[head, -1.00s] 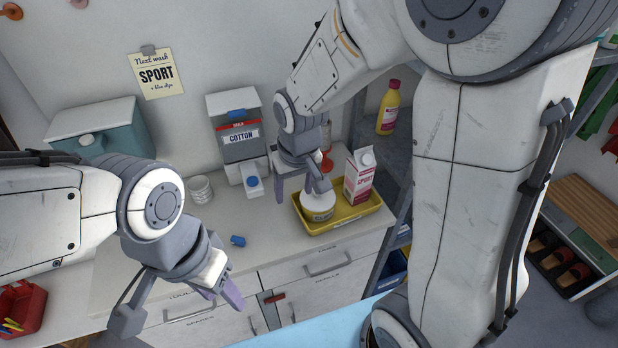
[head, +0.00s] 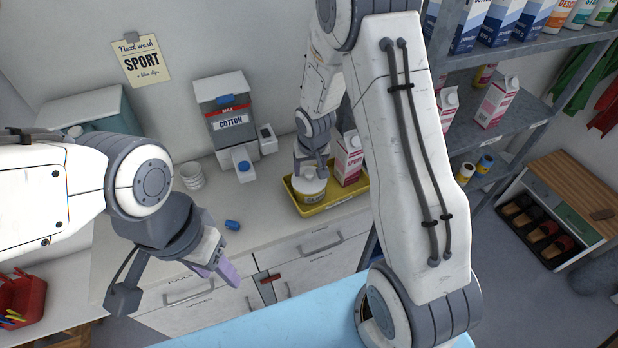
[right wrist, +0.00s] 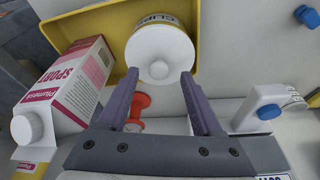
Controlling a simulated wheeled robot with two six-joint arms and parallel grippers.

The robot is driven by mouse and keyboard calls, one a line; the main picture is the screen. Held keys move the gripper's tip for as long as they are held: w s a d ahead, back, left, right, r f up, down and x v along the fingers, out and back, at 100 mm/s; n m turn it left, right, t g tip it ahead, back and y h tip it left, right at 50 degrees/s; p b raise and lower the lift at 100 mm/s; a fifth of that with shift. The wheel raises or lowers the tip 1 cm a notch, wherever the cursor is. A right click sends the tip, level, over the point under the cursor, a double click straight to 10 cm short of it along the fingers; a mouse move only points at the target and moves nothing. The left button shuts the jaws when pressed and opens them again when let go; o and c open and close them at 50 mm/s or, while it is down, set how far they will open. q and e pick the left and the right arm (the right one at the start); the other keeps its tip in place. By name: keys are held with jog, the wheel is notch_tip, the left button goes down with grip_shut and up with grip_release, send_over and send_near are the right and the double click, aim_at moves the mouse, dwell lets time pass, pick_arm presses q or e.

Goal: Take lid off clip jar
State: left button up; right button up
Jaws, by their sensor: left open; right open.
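The clip jar (head: 313,197) stands upright in the yellow tray (head: 345,200) on the counter. Its round white lid (right wrist: 160,52) sits on top, with the "CLIPS" label (right wrist: 158,20) on its side in the right wrist view. My right gripper (head: 312,172) is just above the jar and partly hides the lid. In the right wrist view my right gripper (right wrist: 159,75) is open, with its fingertips spread at the lid's near edge and nothing held. My left gripper (head: 172,284) is open and empty in front of the counter, away from the jar.
A pink-and-white carton (head: 347,160) stands in the tray right beside the jar. A red object (right wrist: 137,103) lies near the right fingers. The detergent dispenser (head: 228,120), a white cup (head: 191,176) and a blue cap (head: 232,225) are on the counter. Bare counter lies left of the tray.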

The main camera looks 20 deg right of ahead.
jog(key=shift+x, duration=0.8)
grip_shut()
